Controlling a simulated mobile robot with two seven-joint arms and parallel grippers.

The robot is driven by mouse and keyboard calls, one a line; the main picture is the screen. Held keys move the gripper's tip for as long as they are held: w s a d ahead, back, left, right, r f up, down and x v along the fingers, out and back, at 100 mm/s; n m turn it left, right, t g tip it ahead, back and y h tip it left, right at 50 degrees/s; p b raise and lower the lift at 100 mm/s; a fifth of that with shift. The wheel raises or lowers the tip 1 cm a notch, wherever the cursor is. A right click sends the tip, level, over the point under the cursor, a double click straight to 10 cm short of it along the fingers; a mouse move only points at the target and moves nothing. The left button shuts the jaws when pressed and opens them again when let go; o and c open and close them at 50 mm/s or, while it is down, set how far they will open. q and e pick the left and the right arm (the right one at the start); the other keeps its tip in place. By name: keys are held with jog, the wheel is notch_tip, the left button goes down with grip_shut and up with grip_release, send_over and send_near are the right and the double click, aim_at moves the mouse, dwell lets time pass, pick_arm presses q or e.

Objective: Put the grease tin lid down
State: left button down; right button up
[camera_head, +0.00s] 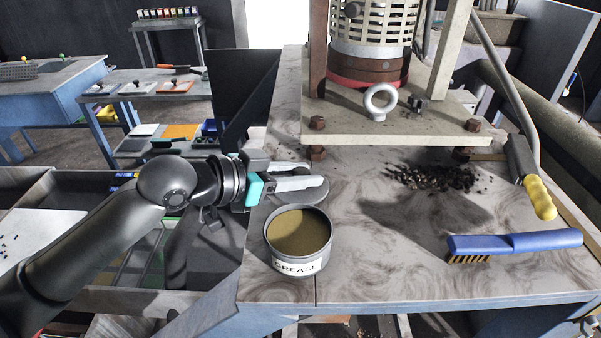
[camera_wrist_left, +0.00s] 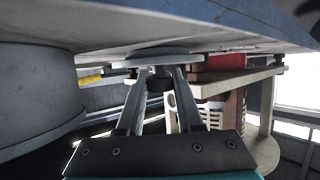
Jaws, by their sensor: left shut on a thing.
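The open grease tin (camera_head: 298,241), labelled GREASE and showing brown grease inside, stands upright on the marbled bench top near its left front corner. The tin lid (camera_head: 316,194), a flat grey disc, lies level just behind the tin, apart from it. My left gripper (camera_head: 312,182) comes in from the left and is shut on the lid, its fingers partly covering it. In the left wrist view, which is upside down, the fingertips (camera_wrist_left: 156,75) close at the lid (camera_wrist_left: 132,58), very near the bench surface. I cannot tell whether the lid touches the bench. The tin (camera_wrist_left: 38,95) fills the left side there.
The screen machine's base plate (camera_head: 390,135) stands just behind the lid on rusty bolts. Dark debris (camera_head: 436,178) lies on the bench under its edge. A blue brush (camera_head: 515,243) and a yellow-handled tool (camera_head: 539,197) lie at the right. The bench's front middle is clear.

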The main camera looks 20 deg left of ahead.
pick_arm(q)
jog(key=c, duration=0.6)
grip_release()
jog(key=shift+f, duration=0.1)
jog(key=shift+o, duration=0.2)
jog(key=shift+a+r, duration=0.1)
jog(key=shift+r, duration=0.1)
jog(key=v, duration=0.7)
jog(key=shift+s+a+f, duration=0.1)
jog(key=shift+s+a, duration=0.05)
jog(key=shift+s, duration=0.05)
jog(key=shift+v, duration=2.2)
